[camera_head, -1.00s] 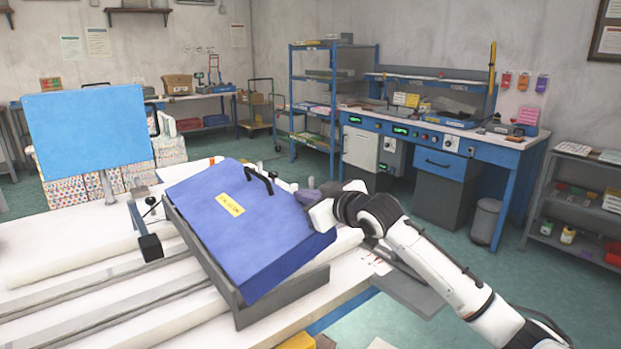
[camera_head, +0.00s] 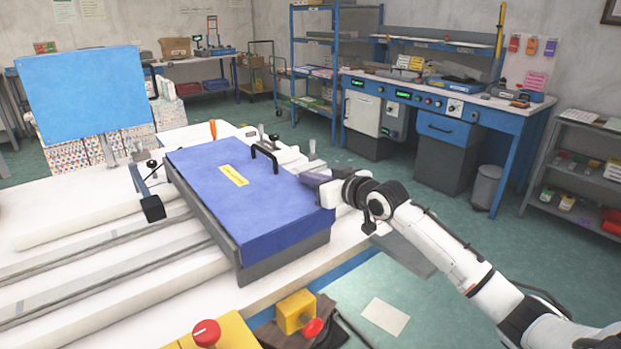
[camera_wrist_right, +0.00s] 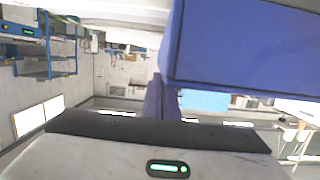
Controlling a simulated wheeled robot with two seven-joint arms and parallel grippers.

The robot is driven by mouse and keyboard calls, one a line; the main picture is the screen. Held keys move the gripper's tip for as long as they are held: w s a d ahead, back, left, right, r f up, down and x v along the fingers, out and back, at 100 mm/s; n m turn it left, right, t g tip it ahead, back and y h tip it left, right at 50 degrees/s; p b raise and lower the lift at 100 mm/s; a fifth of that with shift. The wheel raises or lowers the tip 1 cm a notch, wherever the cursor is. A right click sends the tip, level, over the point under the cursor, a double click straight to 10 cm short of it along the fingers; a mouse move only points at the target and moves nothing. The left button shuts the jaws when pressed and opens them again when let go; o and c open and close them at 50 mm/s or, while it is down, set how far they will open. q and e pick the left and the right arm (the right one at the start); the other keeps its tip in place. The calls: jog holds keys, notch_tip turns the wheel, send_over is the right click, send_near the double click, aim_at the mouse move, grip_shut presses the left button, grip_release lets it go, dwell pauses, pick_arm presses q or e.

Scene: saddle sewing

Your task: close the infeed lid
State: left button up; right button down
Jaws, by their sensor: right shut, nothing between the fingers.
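The infeed lid (camera_head: 245,205) is a blue-violet panel with a yellow label and a black handle (camera_head: 264,158). In the head view it lies nearly flat over a grey frame (camera_head: 285,262) on the white machine bed. My right gripper (camera_head: 312,183) is at the lid's right edge, shut and empty. Its fingers look close to or touching the lid; contact cannot be told. My left gripper is not in view.
A blue upright panel (camera_head: 85,95) stands at the back left of the bed. A red button on a yellow box (camera_head: 207,334) and another yellow box (camera_head: 296,311) are at the front edge. A blue workbench (camera_head: 440,110) stands behind.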

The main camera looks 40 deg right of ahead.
jog(key=shift+f, duration=0.4)
notch_tip(320, 180, up, 5)
jog(key=p, duration=0.5)
jog(key=b+v, duration=0.1)
jog(key=v, duration=0.7)
jog(key=shift+s+b, duration=0.25)
jog(key=shift+b, duration=0.05)
jog(key=shift+s+r, duration=0.25)
jog(key=shift+s, duration=0.45)
